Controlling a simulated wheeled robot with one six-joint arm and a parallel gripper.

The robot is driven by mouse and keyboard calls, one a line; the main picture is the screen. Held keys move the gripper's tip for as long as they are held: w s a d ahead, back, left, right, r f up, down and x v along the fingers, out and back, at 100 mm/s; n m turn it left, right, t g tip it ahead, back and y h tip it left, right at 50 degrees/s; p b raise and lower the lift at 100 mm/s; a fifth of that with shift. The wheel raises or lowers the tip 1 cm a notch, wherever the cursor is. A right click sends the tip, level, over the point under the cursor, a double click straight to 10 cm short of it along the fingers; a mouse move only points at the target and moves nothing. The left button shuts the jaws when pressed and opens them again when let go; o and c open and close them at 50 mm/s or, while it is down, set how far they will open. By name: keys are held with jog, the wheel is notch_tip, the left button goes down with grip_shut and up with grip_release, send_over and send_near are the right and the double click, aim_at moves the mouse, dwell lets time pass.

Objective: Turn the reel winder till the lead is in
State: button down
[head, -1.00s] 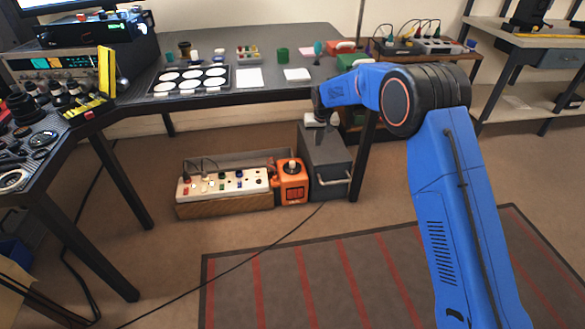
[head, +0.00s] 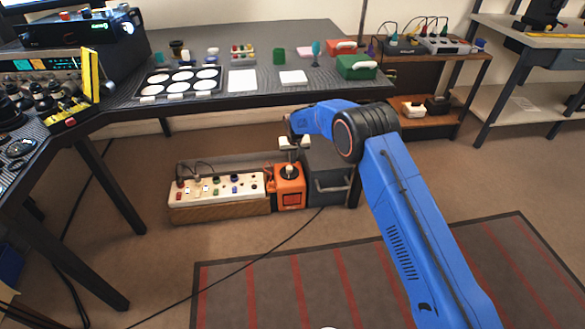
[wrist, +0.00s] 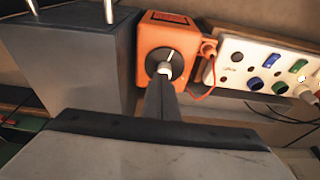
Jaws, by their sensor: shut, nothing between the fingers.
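The reel winder appears to be the orange box (head: 289,195) on the floor under the bench, with a dark dial and pale knob on top. In the wrist view the orange box (wrist: 180,35) shows the dial with a white mark. My gripper (head: 291,158) is shut and empty, pointing down over the knob. In the wrist view its fingertips (wrist: 163,76) overlap the pale knob; I cannot tell whether they touch it. A thin red lead (wrist: 205,85) loops from a plug on the box's side towards the white socket strip.
The white socket strip (head: 222,187) with plugs and coloured switches lies left of the box. A grey cabinet (head: 330,190) stands close on the right. The bench top (head: 262,97) overhangs behind my arm. A black cable (head: 250,262) crosses the floor and striped mat.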

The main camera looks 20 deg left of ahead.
send_over(287, 175)
jog(key=d, duration=0.3)
jog(key=shift+d+f, duration=0.15)
jog(key=shift+f, duration=3.65)
jog(key=shift+s+a, duration=0.4)
jog(key=shift+a, duration=0.25)
jog(key=shift+s+a, duration=0.15)
jog(key=shift+a, duration=0.35)
jog(key=shift+s, duration=0.1)
